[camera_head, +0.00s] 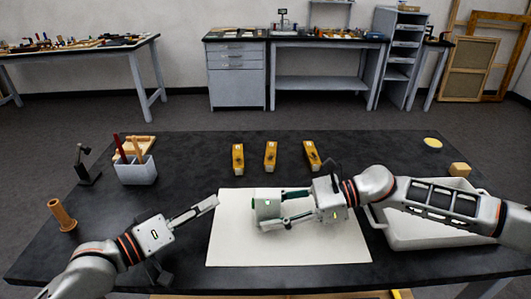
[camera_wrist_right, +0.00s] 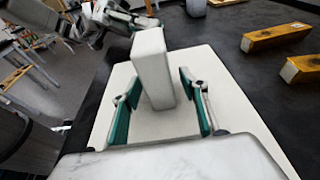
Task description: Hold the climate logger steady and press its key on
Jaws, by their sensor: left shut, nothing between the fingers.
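The climate logger (camera_head: 266,205) is a pale upright box with a small green light, standing on the white mat (camera_head: 235,245). In the right wrist view the logger (camera_wrist_right: 152,60) is a plain white block. My right gripper (camera_head: 284,208) is open, its teal-padded fingers on either side of the logger's near end, with gaps visible in the wrist view. My left gripper (camera_head: 212,203) is shut and empty, its tip over the mat's left edge, to the left of the logger and apart from it. The logger's key cannot be made out.
Several yellow-orange blocks (camera_head: 270,155) stand behind the mat. A white tray (camera_head: 400,241) lies under my right arm. A grey holder (camera_head: 136,172) with tools, a small black stand (camera_head: 88,172) and a brown peg (camera_head: 62,214) are at left. Dark table is clear between.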

